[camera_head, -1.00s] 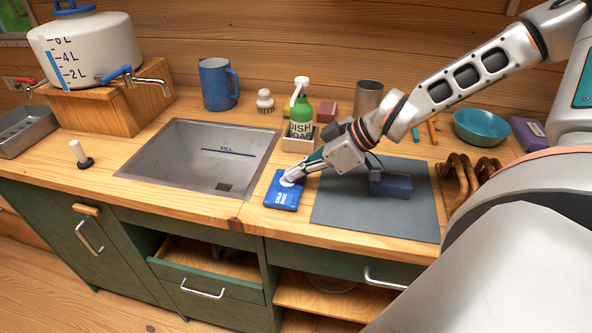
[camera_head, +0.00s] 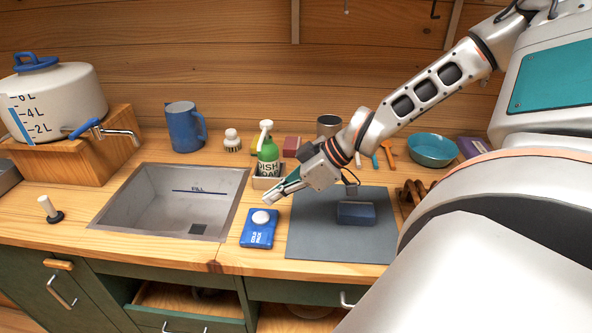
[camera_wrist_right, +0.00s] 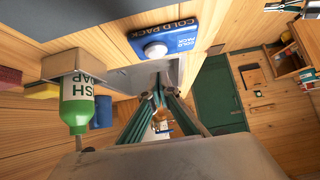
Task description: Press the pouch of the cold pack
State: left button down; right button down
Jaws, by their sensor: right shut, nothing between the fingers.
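The cold pack (camera_head: 258,236) is a blue packet with white lettering. It lies flat on the wooden counter between the sink and the grey mat. Its pale round pouch (camera_head: 261,217) is on the upper part of the packet. My right gripper (camera_head: 268,200) is shut and empty, with its tips just above and behind the pouch, apart from it. In the right wrist view the cold pack (camera_wrist_right: 178,38) and the pouch (camera_wrist_right: 155,49) show beyond the shut fingers (camera_wrist_right: 160,82). My left gripper is not in view.
The sink (camera_head: 170,200) is left of the cold pack. The grey mat (camera_head: 315,243) with a dark blue block (camera_head: 356,213) is to the right. A green dish soap bottle (camera_head: 267,155) stands behind my right gripper. A drawer (camera_head: 190,300) below is open.

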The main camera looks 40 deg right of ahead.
jog(key=p+v, duration=0.1)
jog(key=v, duration=0.6)
jog(key=shift+d+r, duration=0.15)
jog(key=shift+r, duration=0.05)
jog(key=shift+s, duration=0.15)
